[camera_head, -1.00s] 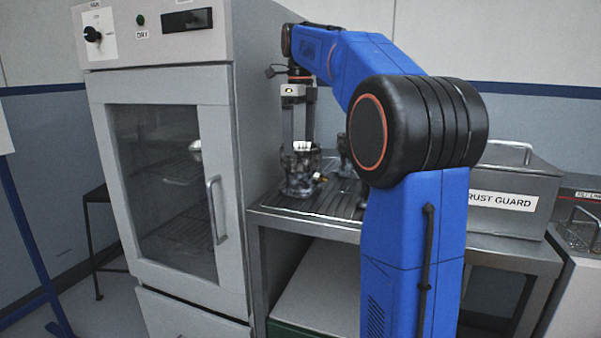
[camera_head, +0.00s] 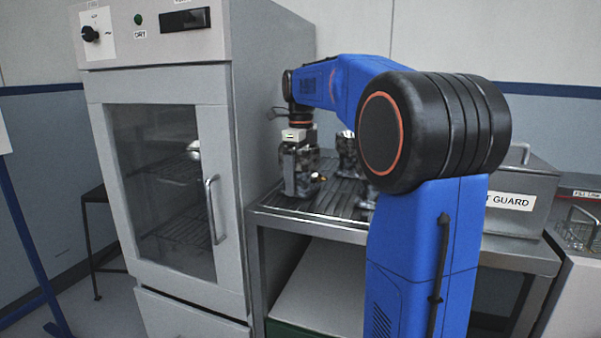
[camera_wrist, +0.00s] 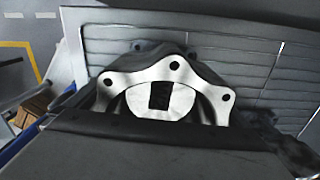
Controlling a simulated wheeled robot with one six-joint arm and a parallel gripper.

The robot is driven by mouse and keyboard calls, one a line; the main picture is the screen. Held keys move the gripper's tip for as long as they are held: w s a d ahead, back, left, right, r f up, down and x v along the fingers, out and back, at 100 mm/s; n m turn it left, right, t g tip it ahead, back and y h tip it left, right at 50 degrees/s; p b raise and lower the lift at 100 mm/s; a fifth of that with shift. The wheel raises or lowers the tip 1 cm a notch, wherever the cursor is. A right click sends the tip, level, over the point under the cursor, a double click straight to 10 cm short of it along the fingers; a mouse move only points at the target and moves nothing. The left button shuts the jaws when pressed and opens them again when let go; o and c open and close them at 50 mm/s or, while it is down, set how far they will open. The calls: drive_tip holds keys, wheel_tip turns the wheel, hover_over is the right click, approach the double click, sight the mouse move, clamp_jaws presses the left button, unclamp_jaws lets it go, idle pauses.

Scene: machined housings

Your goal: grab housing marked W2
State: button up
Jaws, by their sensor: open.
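A dark metal housing (camera_head: 298,183) stands on the slatted bench top beside the cabinet. In the wrist view the housing (camera_wrist: 195,82) shows a bright machined top flange with bolt holes and a dark central opening. No W2 mark is legible on it. My gripper (camera_head: 299,160) points down over this housing, with its fingers down at the housing's sides. It is open; whether a finger touches the housing I cannot tell. A dark blurred bar covers the near part of the housing in the wrist view.
Another housing (camera_head: 348,152) stands just right of it, partly hidden by my arm. The cabinet (camera_head: 240,150) rises close on the left. The bench top (camera_head: 325,205) has a raised edge. A grey tank (camera_head: 525,195) labelled with "GUARD" stands at the right.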

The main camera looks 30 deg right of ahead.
drive_tip(key=shift+f, duration=0.1)
drive_tip(key=c, duration=1.6)
drive_tip(key=shift+c, duration=0.2)
